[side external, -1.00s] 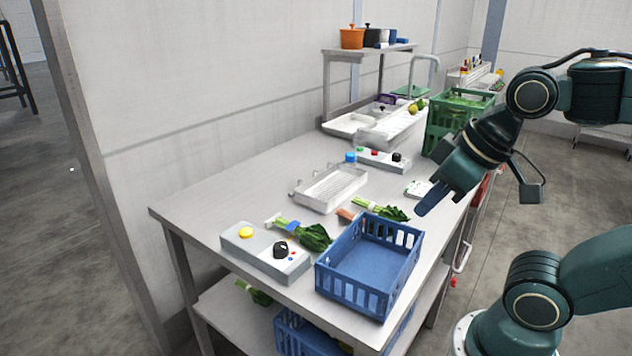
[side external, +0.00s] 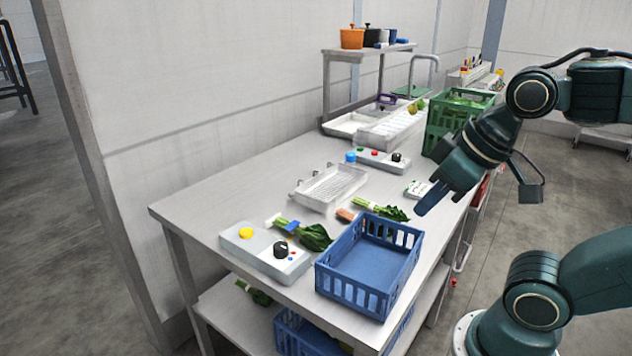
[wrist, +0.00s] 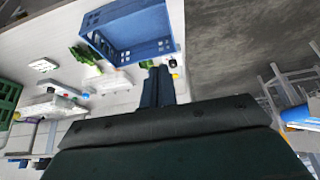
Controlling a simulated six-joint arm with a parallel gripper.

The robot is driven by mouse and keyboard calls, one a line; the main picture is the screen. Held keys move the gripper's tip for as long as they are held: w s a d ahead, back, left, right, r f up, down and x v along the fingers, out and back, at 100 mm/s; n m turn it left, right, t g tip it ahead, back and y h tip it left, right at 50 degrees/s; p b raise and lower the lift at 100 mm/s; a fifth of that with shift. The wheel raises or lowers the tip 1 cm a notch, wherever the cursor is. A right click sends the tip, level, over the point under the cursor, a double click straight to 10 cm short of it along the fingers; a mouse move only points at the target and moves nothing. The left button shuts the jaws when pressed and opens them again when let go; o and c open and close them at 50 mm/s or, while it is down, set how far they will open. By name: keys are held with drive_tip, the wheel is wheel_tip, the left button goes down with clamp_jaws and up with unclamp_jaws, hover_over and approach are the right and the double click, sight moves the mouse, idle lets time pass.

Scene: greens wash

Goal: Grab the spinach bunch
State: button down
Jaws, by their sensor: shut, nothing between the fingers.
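Two leafy green bunches lie on the steel table. One bunch (side external: 312,236) with a blue band lies behind the grey control box, left of the blue crate. The other bunch (side external: 388,211), with pale stems, lies behind the blue crate, partly hidden by its rim. I cannot tell for sure which is spinach. A green bunch also shows in the wrist view (wrist: 84,55), beside the crate. My gripper (side external: 421,211) is shut and empty, above the table's right side near the crate's back corner. Its closed fingers show in the wrist view (wrist: 159,74).
The empty blue crate (side external: 388,300) stands at the table's front right. A control box (side external: 250,250) with a yellow button is at front left. A white perforated tray (side external: 325,187) sits mid-table. A green crate (side external: 433,140) stands farther back.

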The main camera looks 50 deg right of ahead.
drive_tip(key=c, duration=1)
unclamp_jaws()
drive_tip(key=w+d+r+g, duration=0.2)
drive_tip(key=w+d+g, duration=0.1)
drive_tip(key=w, duration=1.5)
drive_tip(key=w+d+f+g, duration=0.1)
drive_tip(key=w+d+f, duration=0.2)
drive_tip(key=w+f, duration=0.3)
drive_tip(key=w+d+f+g, duration=0.1)
drive_tip(key=w+d+f, duration=0.2)
drive_tip(key=w+f, duration=0.3)
drive_tip(key=w, duration=0.3)
drive_tip(key=shift+w+f+g, duration=0.25)
drive_tip(key=shift+g, duration=0.05)
drive_tip(key=shift+d, duration=0.1)
